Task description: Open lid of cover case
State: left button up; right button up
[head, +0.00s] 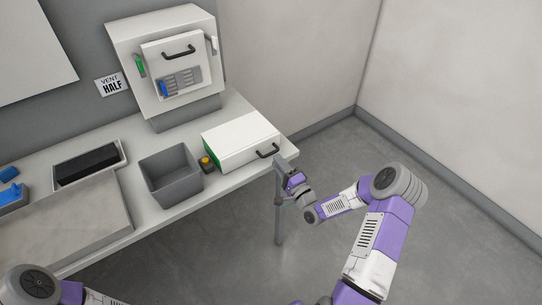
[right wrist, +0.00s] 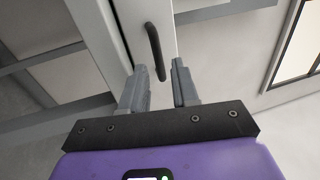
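The cover case (head: 238,137) is a white box with a green side, lying shut at the right end of the table. Its black handle (head: 268,151) is on the front side, facing my right arm. My right gripper (head: 282,164) is just in front of and beside the handle, past the table's right end. In the right wrist view the white case (right wrist: 138,12) is ahead. The black handle (right wrist: 154,45) points down toward the gap between my open fingers (right wrist: 159,70); I cannot tell if they touch it. My left gripper is out of view.
A grey bin (head: 171,176) and a small yellow-topped button (head: 206,163) stand left of the case. Behind is a white cabinet (head: 125,45) with a handle. A tray (head: 120,150) with a black block lies further left. Open floor (head: 340,135) lies right of the table.

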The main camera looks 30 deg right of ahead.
aim_at(271, 154)
jog(key=x, duration=0.5)
jog(key=shift+w+f, duration=0.1)
grip_shut()
